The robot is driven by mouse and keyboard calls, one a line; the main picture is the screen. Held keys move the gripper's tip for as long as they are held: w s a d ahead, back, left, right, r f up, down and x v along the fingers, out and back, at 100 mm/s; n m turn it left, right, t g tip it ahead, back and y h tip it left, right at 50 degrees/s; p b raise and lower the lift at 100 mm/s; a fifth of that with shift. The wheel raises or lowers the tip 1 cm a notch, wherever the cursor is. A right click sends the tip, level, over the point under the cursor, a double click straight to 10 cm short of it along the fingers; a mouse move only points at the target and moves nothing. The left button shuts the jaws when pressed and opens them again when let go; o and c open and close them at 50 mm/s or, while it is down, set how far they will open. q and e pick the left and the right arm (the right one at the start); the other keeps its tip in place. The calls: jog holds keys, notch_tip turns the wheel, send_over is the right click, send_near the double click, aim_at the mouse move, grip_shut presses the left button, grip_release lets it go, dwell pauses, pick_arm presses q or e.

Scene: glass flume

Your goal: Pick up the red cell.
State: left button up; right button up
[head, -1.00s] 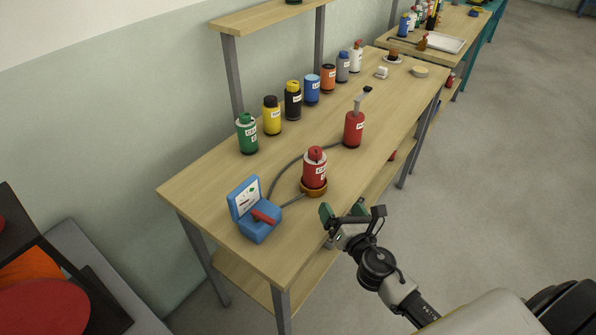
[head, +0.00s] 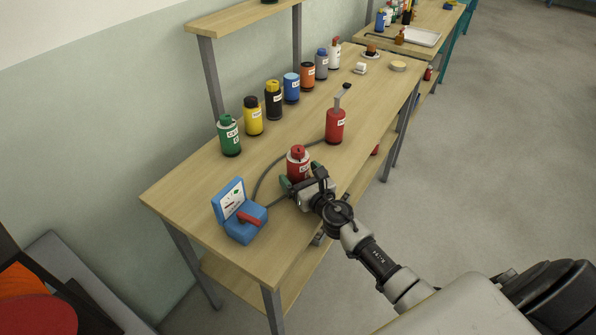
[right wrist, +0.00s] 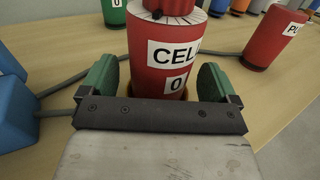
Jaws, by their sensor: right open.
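The red cell (head: 299,160) is a red cylinder with a narrower red top, standing upright near the front edge of the wooden table. In the right wrist view the red cell (right wrist: 168,55) carries a white "CEL" label and a pale ring near its top. My right gripper (head: 300,181) is open at the cell's front side. In the wrist view its two green fingers (right wrist: 157,82) stand apart, to the left and right of the cell's lower part, with gaps visible. The cell's base is partly hidden by the gripper. My left gripper is not in view.
A blue box (head: 240,222) with raised lid and red lever stands left of the cell. A red pump bottle (head: 335,126) stands behind it, joined by a grey hose (head: 262,176). A green bottle (head: 229,136) and several other bottles line the back.

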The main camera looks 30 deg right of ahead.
jog(key=shift+w, duration=0.75)
jog(key=shift+s, duration=0.1)
jog(key=shift+c, duration=0.8)
jog(key=c, duration=0.9)
jog(key=shift+c, duration=0.2)
